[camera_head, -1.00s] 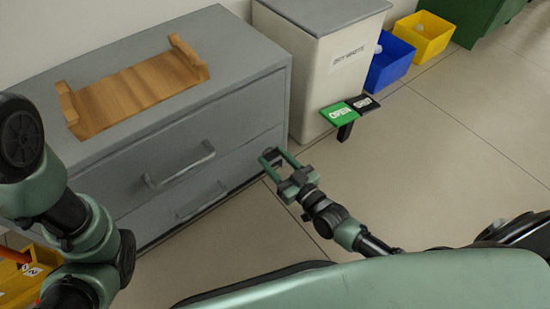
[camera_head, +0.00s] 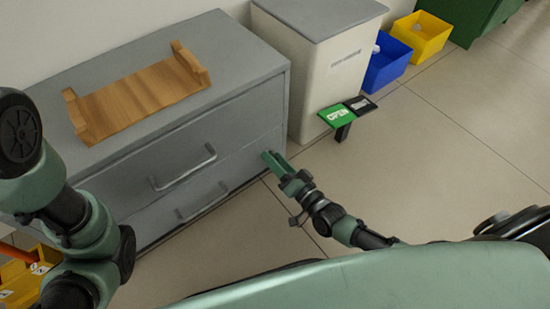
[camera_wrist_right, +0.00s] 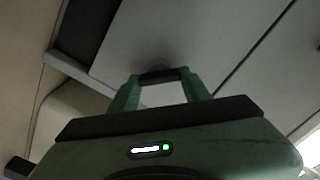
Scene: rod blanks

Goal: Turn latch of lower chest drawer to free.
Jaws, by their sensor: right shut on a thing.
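The lower chest drawer (camera_head: 205,196) is the bottom front of a grey chest and looks closed, with a bar handle (camera_head: 203,203). My right gripper (camera_head: 268,157) is at the right end of that drawer's front. In the right wrist view its two green fingers reach up to the drawer face and are shut on the small dark latch (camera_wrist_right: 160,75). The latch is hidden behind the fingers in the head view. I cannot tell its exact angle. Links of my left arm show at the left, but its gripper is out of view.
A wooden tray (camera_head: 135,97) lies on the chest top (camera_head: 215,40). A sign with a green OPEN half (camera_head: 338,115) stands right of the chest, before a white bin (camera_head: 330,70). Blue (camera_head: 388,65) and yellow (camera_head: 422,35) boxes stand beyond. The floor at right is clear.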

